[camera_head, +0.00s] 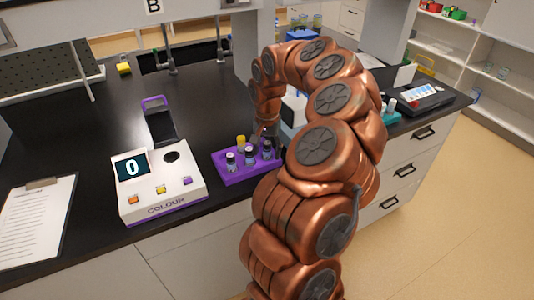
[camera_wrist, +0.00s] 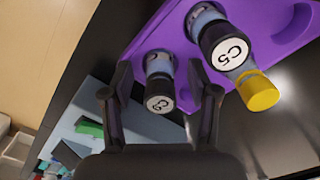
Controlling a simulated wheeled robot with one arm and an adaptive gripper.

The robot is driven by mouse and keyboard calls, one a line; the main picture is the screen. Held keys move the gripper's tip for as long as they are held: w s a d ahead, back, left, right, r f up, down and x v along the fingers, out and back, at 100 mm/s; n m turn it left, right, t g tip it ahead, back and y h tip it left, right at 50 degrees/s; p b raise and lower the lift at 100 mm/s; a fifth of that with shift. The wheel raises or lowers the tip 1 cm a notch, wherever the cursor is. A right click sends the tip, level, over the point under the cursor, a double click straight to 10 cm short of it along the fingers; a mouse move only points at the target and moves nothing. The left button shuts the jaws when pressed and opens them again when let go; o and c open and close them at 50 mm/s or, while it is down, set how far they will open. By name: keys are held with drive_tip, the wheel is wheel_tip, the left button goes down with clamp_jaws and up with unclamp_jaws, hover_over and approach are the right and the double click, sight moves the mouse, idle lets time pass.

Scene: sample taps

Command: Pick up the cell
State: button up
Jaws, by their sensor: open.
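A purple rack (camera_head: 235,180) on the black bench holds several small vials with black caps. In the wrist view a vial with cap label C9 (camera_wrist: 160,94) stands in the purple rack (camera_wrist: 262,50) between my gripper's open fingers (camera_wrist: 160,72), apparently not clasped. A vial labelled C5 (camera_wrist: 226,48) is to its right, with a yellow-capped vial (camera_wrist: 258,90) beside it. The yellow cap (camera_head: 241,141) also shows in the head view. Which vial is the cell is not marked. In the head view my gripper (camera_head: 268,138) is at the rack's right part, partly hidden.
A white colour meter (camera_head: 160,190) reading 0 stands left of the rack, its lid raised and its round well (camera_head: 171,156) uncovered. A clipboard (camera_head: 38,220) lies at far left. Taps (camera_head: 170,60) stand behind. A dark device (camera_head: 420,98) is on the right bench.

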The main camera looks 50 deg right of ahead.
drive_tip(key=shift+c, duration=0.4)
drive_tip(key=c, duration=0.9)
drive_tip(key=shift+r, duration=0.1)
